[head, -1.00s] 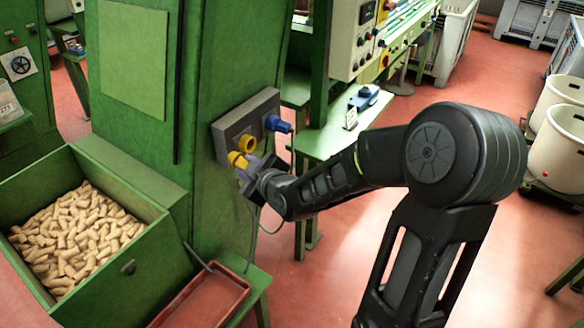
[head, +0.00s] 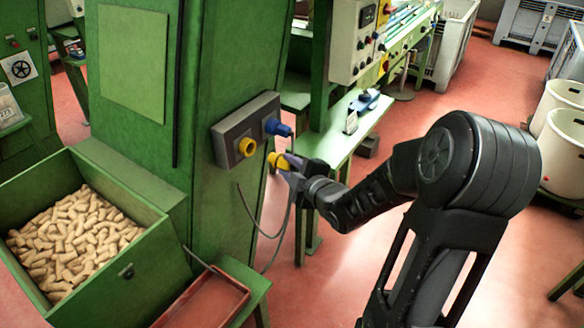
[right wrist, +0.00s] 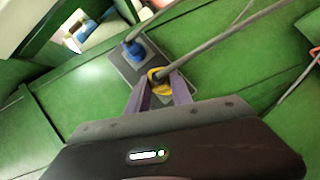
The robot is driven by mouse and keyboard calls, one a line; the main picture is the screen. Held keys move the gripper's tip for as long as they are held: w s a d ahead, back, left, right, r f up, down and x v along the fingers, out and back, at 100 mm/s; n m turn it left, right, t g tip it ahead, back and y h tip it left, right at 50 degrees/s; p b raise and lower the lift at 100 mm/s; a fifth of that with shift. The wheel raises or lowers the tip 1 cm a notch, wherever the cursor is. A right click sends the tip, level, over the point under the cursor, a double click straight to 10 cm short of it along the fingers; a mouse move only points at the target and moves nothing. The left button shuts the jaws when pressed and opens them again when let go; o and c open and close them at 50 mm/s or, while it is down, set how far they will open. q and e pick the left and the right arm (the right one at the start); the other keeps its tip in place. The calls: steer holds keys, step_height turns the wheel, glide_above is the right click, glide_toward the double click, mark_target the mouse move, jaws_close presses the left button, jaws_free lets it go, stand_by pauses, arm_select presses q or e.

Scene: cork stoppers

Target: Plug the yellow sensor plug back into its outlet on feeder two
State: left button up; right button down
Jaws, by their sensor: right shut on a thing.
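The yellow sensor plug (head: 277,160) is held in my right gripper (head: 288,163), which is shut on it, off the green machine wall. In the right wrist view the yellow plug (right wrist: 158,84) sits between the two purple fingers (right wrist: 160,95), its cable running up and right. The yellow outlet (head: 246,147) is on the grey outlet box (head: 228,140), open and empty, left of the plug and apart from it. In the wrist view I cannot make out the yellow outlet behind the plug. My left gripper is not in view.
A blue plug (head: 277,127) sits in the same box, right of the yellow outlet; it also shows in the wrist view (right wrist: 134,50). A green bin of corks (head: 150,215) and a red tray (head: 205,300) stand lower left. A dark cable (head: 262,228) hangs below the box.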

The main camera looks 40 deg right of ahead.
mark_target(273, 161)
steer(key=shift+w+a+p, duration=0.15)
steer(key=shift+w+a, duration=0.1)
steer(key=shift+w, duration=0.65)
steer(key=shift+w+a+p, duration=0.2)
steer(key=shift+w+a, duration=0.1)
steer(key=shift+w, duration=0.6)
steer(key=shift+w+a+p, duration=0.15)
steer(key=shift+w+a, duration=0.1)
steer(key=shift+w, duration=0.65)
steer(key=shift+w+b, duration=0.1)
steer(key=shift+b, duration=0.5)
steer(key=shift+w+a+b, duration=0.25)
steer(key=shift+w+b, duration=0.25)
steer(key=shift+w, duration=0.15)
steer(key=shift+w+a+b, duration=0.2)
steer(key=shift+w+b, duration=0.25)
steer(key=shift+w, duration=0.2)
stand_by(0.6)
steer(key=c, duration=1.1)
jaws_free()
steer(key=shift+o, duration=0.2)
steer(key=b+v, duration=0.1)
steer(key=v, duration=0.6)
steer(key=shift+b, duration=0.3)
steer(key=shift+s+r, duration=0.1)
steer(key=shift+s, duration=0.3)
